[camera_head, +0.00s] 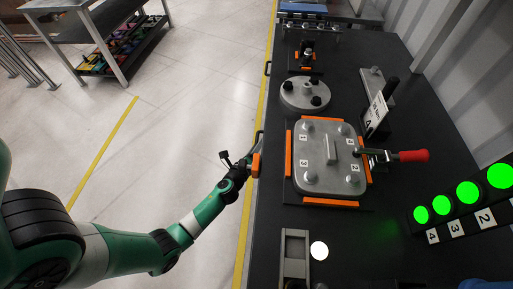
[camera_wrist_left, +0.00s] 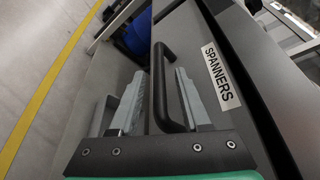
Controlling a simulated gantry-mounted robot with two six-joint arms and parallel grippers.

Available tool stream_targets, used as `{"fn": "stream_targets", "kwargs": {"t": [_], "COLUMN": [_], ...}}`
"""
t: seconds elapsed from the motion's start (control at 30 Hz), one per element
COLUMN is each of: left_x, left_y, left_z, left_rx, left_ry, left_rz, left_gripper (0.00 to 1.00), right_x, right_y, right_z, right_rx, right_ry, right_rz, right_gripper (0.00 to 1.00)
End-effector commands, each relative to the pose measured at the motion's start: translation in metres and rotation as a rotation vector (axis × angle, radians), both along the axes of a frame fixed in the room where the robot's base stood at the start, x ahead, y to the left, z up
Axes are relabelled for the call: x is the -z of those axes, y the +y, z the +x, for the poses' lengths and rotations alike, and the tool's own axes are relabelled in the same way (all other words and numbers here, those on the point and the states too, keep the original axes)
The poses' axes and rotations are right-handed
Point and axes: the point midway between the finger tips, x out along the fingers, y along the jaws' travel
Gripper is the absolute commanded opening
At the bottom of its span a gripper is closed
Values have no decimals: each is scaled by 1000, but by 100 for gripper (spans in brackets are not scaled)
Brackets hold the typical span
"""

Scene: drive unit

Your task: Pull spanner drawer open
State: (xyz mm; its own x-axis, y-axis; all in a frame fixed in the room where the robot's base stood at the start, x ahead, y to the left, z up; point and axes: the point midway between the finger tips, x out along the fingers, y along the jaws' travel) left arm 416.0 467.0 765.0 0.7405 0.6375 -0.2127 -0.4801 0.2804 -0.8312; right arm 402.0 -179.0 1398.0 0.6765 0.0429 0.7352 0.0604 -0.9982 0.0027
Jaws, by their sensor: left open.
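The spanner drawer (camera_wrist_left: 235,65) shows in the left wrist view, with a white SPANNERS label (camera_wrist_left: 221,75) on its dark front. Its black bar handle (camera_wrist_left: 160,90) stands out from the front. My left gripper (camera_wrist_left: 160,74) is open, with one grey finger on each side of the handle bar; I cannot tell whether either touches it. In the head view my left gripper (camera_head: 254,161) is at the bench's left edge, where its fingers are hard to make out. The drawer looks closed. My right gripper is not in view.
The dark bench (camera_head: 348,80) holds a grey cover plate (camera_head: 320,172) in orange brackets, a round flange (camera_head: 305,95), a red-handled clamp (camera_head: 410,156) and green lamps (camera_head: 468,194). Another drawer handle (camera_head: 267,68) is farther back.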

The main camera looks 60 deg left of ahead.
Motion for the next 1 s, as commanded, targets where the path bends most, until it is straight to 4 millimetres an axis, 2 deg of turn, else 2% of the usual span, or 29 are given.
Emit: {"fn": "stream_targets", "kwargs": {"t": [0.2, 0.4, 0.47, 1.0], "left_x": [0, 0, 0, -1], "left_y": [0, 0, 0, 0], "left_z": [0, 0, 0, 0], "left_rx": [0, 0, 0, -1], "left_ry": [0, -1, -1, -1], "left_rz": [0, -1, -1, 0], "left_gripper": [45, 9, 0, 0], "right_x": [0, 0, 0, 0], "right_y": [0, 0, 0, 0], "right_z": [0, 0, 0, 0], "right_rx": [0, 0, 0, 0], "right_ry": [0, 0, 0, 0], "right_rz": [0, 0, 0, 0], "right_gripper": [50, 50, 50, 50]}}
